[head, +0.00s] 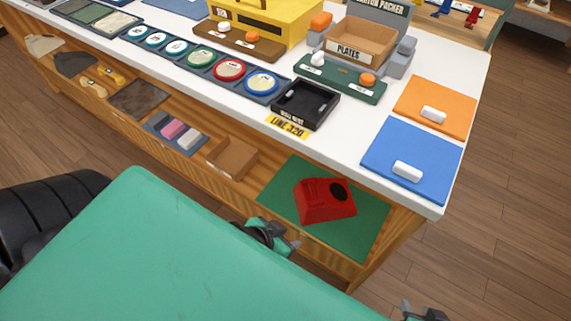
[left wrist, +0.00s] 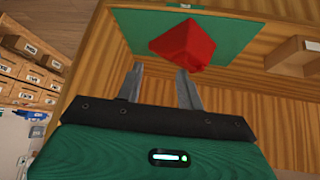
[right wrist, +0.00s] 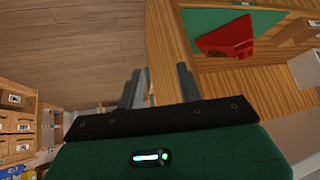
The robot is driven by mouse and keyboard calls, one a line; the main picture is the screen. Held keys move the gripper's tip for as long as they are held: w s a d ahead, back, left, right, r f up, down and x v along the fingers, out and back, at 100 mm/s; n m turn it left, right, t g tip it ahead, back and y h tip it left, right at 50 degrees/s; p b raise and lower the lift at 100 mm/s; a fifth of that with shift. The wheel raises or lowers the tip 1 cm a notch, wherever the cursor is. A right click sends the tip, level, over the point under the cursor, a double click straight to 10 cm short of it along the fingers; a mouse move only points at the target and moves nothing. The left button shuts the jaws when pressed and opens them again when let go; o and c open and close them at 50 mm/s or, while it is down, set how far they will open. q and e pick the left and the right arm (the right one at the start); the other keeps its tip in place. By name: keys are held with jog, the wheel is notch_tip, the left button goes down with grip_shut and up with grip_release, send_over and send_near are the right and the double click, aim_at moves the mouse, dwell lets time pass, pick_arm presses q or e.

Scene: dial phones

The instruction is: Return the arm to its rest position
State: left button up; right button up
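My left gripper (head: 278,238) shows just beyond my green body in the head view, in front of the lower shelf. In the left wrist view its two fingers (left wrist: 160,84) are apart with nothing between them. My right gripper (head: 422,313) shows only in part at the bottom right edge of the head view. In the right wrist view its fingers (right wrist: 158,86) are also apart and empty. A red phone (head: 318,202) sits on a green mat (head: 365,235) on the lower shelf, apart from both grippers. It also shows in the left wrist view (left wrist: 182,45) and right wrist view (right wrist: 226,38).
The white counter (head: 340,150) above the shelf holds a black tray (head: 305,104), a row of dial plates (head: 229,70), a blue panel (head: 412,160) and an orange panel (head: 435,105). A brown box (head: 232,157) stands on the shelf. Open wooden floor (head: 510,220) lies right.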

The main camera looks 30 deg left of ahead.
jog(key=shift+f, duration=0.15)
dwell(0.3)
